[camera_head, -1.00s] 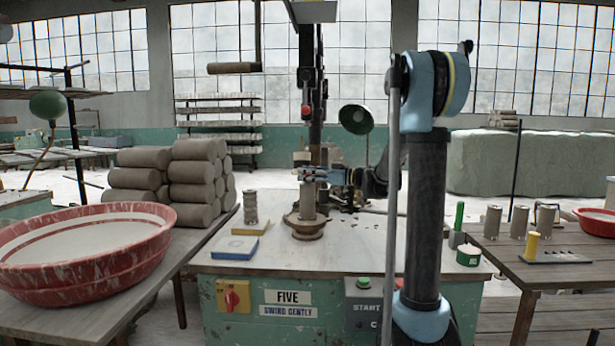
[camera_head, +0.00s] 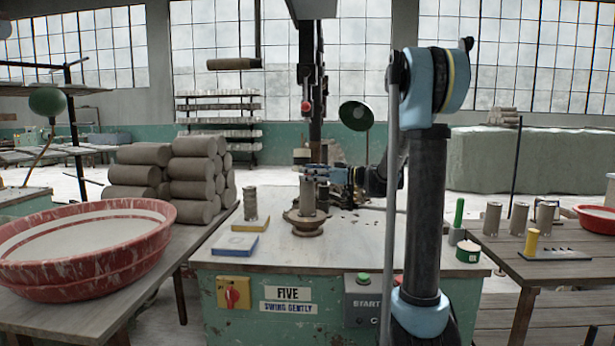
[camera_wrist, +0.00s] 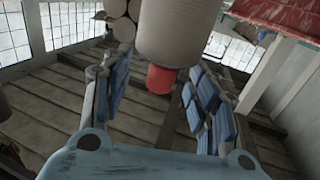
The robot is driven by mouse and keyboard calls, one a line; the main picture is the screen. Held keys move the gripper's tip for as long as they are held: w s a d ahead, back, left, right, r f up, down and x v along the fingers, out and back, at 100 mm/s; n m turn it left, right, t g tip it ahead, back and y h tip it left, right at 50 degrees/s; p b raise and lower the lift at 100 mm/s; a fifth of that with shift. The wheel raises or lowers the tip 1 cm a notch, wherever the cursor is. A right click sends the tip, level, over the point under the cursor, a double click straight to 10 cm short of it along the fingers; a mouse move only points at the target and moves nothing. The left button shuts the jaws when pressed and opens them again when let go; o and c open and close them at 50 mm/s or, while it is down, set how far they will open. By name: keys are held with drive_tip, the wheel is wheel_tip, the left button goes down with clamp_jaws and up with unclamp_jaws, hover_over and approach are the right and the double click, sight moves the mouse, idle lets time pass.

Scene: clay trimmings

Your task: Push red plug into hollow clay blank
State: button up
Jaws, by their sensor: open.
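The hollow clay blank (camera_head: 308,197) stands upright on the round wheel head (camera_head: 305,225) of the bench. In the wrist view, the grey blank (camera_wrist: 180,30) fills the top middle. The red plug (camera_wrist: 160,79) shows at the blank's near end, with part of it sticking out; how deep it sits cannot be told. My gripper (camera_head: 308,173) is at the blank's upper end in the head view, coming from the right. In the wrist view, my gripper (camera_wrist: 158,90) is open, its blue-padded fingers apart on either side of the plug. The plug cannot be made out in the head view.
A red basin (camera_head: 85,262) and stacked clay rolls (camera_head: 190,172) are farther left. A green lamp (camera_head: 355,116) and a machine column stand behind.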

drive_tip(key=v, duration=1.1)
